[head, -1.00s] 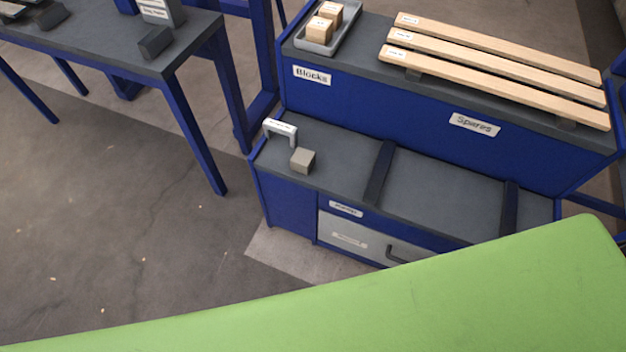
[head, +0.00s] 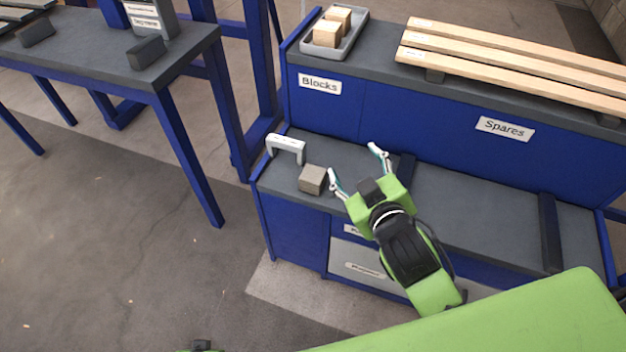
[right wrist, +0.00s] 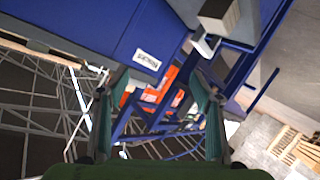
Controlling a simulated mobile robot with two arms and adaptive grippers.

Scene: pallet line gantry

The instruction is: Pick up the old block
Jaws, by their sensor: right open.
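The old block (head: 312,179), a small grey-brown cube, sits on the lower grey bench top near its left end, just in front of a white handle-shaped bracket (head: 286,147). My right gripper (head: 353,160) is open and empty over the bench, just right of the block in the head view. Its left finger is close to the block, but the block is not between the fingers. In the right wrist view, a block that looks like the old one (right wrist: 218,17) shows at the top, beyond the open fingers (right wrist: 160,90). My left gripper's fingers are not visible.
The raised shelf behind carries a grey tray (head: 357,37) with two wooden blocks, and several wooden planks (head: 520,72). Dark strips (head: 549,232) cross the lower bench. A separate table (head: 183,60) stands at left, with open floor in front.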

